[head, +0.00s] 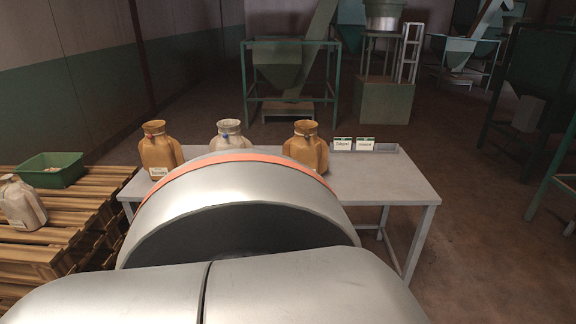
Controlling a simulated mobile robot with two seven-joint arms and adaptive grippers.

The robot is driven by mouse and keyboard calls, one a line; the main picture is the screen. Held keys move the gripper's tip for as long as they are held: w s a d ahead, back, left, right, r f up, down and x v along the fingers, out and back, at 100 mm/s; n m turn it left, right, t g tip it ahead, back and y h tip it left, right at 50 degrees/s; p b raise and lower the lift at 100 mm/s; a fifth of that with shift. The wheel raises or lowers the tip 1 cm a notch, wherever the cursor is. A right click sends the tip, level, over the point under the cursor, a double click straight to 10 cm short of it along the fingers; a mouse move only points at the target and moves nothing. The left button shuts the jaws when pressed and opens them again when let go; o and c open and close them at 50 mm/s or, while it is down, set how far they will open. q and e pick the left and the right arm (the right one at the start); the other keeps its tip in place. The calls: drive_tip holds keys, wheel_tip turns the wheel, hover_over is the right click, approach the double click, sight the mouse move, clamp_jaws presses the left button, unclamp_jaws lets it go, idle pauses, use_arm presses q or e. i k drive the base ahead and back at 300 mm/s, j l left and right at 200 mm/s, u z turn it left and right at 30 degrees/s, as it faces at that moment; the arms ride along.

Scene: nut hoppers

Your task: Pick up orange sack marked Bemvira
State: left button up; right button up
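An orange-tan sack (160,148) stands upright at the left end of the grey table (408,183). It has a tied neck and a white label low on its front; the small lettering seems to read Bemvira. A second orange-tan sack (305,149) stands upright toward the right; its lower front is partly hidden by my arm, and no label shows. A pale sack (229,133) stands between them, its lower part hidden. Neither of my grippers is in view. A large silver part of my arm fills the lower middle and hides the table's near edge.
A grey tray with two labelled cards (364,144) lies at the table's back right. At left, wooden pallets (70,232) bear a green bin (50,170) and a pale labelled sack (22,204). The table's right end is bare. Open floor lies to the right; hopper frames (290,70) stand behind.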

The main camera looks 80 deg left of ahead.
sight(160, 155)
drive_tip(key=u, duration=3)
